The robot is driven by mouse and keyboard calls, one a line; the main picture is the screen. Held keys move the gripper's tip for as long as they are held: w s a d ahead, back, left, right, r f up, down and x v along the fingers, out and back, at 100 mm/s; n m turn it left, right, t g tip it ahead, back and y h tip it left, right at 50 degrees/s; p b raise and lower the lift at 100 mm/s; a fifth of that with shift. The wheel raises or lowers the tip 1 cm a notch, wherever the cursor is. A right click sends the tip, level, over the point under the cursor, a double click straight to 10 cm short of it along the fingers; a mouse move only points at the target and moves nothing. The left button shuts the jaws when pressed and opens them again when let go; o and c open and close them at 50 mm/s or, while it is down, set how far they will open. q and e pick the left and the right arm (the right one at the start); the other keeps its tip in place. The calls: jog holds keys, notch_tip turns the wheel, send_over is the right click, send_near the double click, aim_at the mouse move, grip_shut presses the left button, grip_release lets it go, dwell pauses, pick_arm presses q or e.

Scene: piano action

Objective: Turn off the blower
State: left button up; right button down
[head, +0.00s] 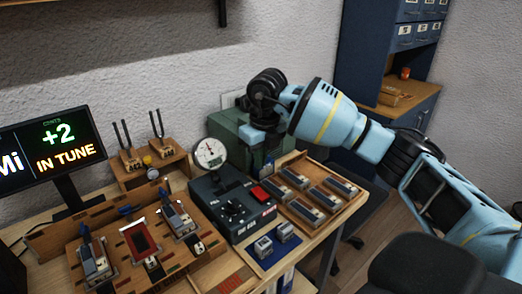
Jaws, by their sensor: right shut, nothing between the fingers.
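A dark grey control unit (216,188) stands on the bench in the head view. It carries a round white dial gauge (210,153), a black knob (233,207) and a red rocker switch (261,193). I cannot read the switch's position. A green box (226,128) stands behind the unit, against the wall, partly hidden by my right arm. I cannot tell which of the two is the blower itself. My right gripper (254,136) is shut and empty, in front of the green box and above the red switch, apart from the switch. My left gripper is not in view.
A wooden tray (341,211) of several grey blocks lies right of the unit. Two small blocks sit on a blue mat (291,246) in front. Left are a wooden fixture (110,218), tuning forks (157,124) and a tuner screen (53,140). A blue cabinet (362,50) stands behind.

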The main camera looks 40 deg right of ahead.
aim_at(257, 190)
jog(key=f, duration=0.6)
jog(key=w+f, duration=0.1)
jog(key=f, duration=0.2)
jog(key=shift+w+f, duration=0.1)
jog(key=shift+f, duration=0.1)
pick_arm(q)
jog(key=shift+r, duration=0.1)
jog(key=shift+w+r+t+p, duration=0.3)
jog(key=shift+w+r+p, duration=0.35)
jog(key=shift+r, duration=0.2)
pick_arm(e)
jog(key=shift+s+r, duration=0.15)
jog(key=shift+s, duration=0.65)
